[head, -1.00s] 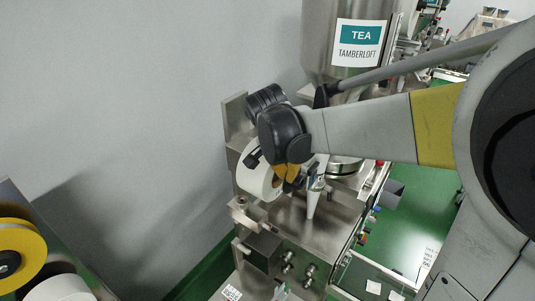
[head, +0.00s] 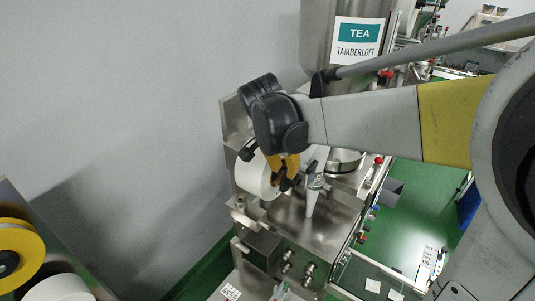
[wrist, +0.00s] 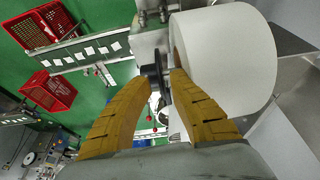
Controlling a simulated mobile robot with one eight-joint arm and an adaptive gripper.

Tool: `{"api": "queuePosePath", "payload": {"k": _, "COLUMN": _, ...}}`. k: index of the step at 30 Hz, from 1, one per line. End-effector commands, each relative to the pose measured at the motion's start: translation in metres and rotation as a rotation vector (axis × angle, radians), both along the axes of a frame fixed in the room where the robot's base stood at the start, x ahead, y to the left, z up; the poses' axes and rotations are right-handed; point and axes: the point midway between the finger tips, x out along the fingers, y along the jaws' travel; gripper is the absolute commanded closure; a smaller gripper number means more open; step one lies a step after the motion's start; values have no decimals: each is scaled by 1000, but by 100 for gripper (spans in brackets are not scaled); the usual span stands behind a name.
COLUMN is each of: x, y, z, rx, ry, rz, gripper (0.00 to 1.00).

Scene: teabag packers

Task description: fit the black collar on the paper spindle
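The black collar (wrist: 164,84) shows in the wrist view as a thin dark piece between the two yellow fingertips of my gripper (wrist: 161,78). My gripper looks shut on it. The white paper roll (wrist: 228,60) is close beside the right finger. In the head view my gripper (head: 284,170) is in front of the paper roll (head: 255,175), at the face of the roll. The fingers hide most of the collar there. The paper spindle is hidden by the roll and my fingers, so I cannot tell whether the collar is around it.
A metal forming tube (head: 313,196) stands upright just right of my gripper. The steel tea hopper (head: 318,40) is behind. A yellow reel (head: 18,248) is at the lower left. Red crates (wrist: 48,92) and a conveyor (wrist: 85,50) show in the wrist view.

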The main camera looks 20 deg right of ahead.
Motion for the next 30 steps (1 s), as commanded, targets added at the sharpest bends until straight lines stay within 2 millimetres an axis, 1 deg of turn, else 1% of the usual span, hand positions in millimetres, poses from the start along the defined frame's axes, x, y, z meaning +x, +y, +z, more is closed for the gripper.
{"api": "queuePosePath", "payload": {"k": 1, "x": -1, "y": 5, "z": 11, "rx": 2, "ry": -5, "rz": 6, "gripper": 69}}
{"api": "queuePosePath", "payload": {"k": 6, "x": -9, "y": 16, "z": 48, "rx": 3, "ry": -4, "rz": 5, "gripper": 69}}
{"api": "queuePosePath", "payload": {"k": 9, "x": -13, "y": 21, "z": 68, "rx": 2, "ry": -3, "rz": 4, "gripper": 69}}
{"api": "queuePosePath", "payload": {"k": 12, "x": -17, "y": 25, "z": 82, "rx": 2, "ry": -3, "rz": 2, "gripper": 69}}
{"api": "queuePosePath", "payload": {"k": 15, "x": -19, "y": 28, "z": 91, "rx": 1, "ry": -2, "rz": 2, "gripper": 69}}
{"api": "queuePosePath", "payload": {"k": 18, "x": -20, "y": 29, "z": 96, "rx": 2, "ry": -2, "rz": 1, "gripper": 69}}
{"api": "queuePosePath", "payload": {"k": 26, "x": -20, "y": 29, "z": 96, "rx": 1, "ry": -2, "rz": 0, "gripper": 69}}
{"api": "queuePosePath", "payload": {"k": 29, "x": -21, "y": 29, "z": 95, "rx": 1, "ry": -2, "rz": 2, "gripper": 98}}
{"api": "queuePosePath", "payload": {"k": 30, "x": -21, "y": 29, "z": 92, "rx": 2, "ry": -3, "rz": 5, "gripper": 100}}
